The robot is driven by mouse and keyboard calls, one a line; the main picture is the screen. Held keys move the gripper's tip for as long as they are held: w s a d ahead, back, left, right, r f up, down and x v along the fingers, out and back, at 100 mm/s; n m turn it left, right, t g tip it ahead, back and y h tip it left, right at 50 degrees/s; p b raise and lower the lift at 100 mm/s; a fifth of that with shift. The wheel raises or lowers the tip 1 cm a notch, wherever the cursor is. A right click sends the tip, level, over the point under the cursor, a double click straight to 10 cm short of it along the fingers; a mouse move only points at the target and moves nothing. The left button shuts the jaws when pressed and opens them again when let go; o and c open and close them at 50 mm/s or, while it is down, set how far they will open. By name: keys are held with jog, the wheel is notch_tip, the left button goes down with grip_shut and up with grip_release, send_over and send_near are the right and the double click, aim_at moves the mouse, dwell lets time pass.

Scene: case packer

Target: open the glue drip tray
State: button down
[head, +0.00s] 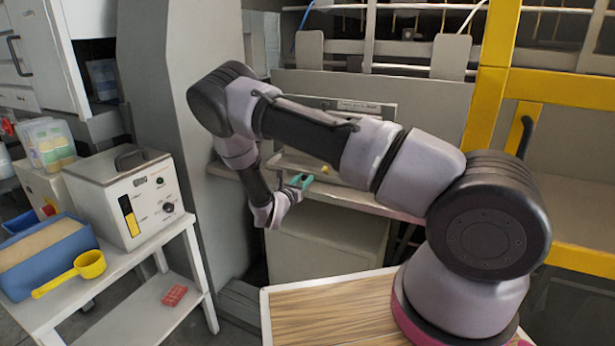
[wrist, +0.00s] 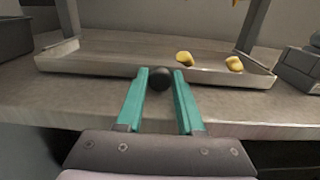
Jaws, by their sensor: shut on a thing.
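The glue drip tray (wrist: 105,66) is a shallow grey metal tray on a ledge, seen in the wrist view. Two yellowish glue lumps (wrist: 184,58) lie in its right part. A round black knob (wrist: 160,83) is at the middle of its front edge. My gripper (head: 299,181) has teal fingers and reaches the ledge in the head view. In the wrist view, its fingers are on both sides of the knob and shut on it. The arm hides part of the tray area in the head view.
The ledge (wrist: 60,105) runs in front of the tray. Dark blocks stand at both sides in the wrist view. A cart at left bears a white control box (head: 135,200), a blue bin (head: 40,270) and a yellow scoop (head: 88,265). A yellow frame (head: 485,100) stands at right.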

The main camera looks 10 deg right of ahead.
jog(key=v, duration=0.4)
jog(key=shift+s, duration=0.15)
jog(key=c, duration=0.6)
grip_release()
jog(key=shift+o, duration=0.2)
jog(key=v, duration=1.1)
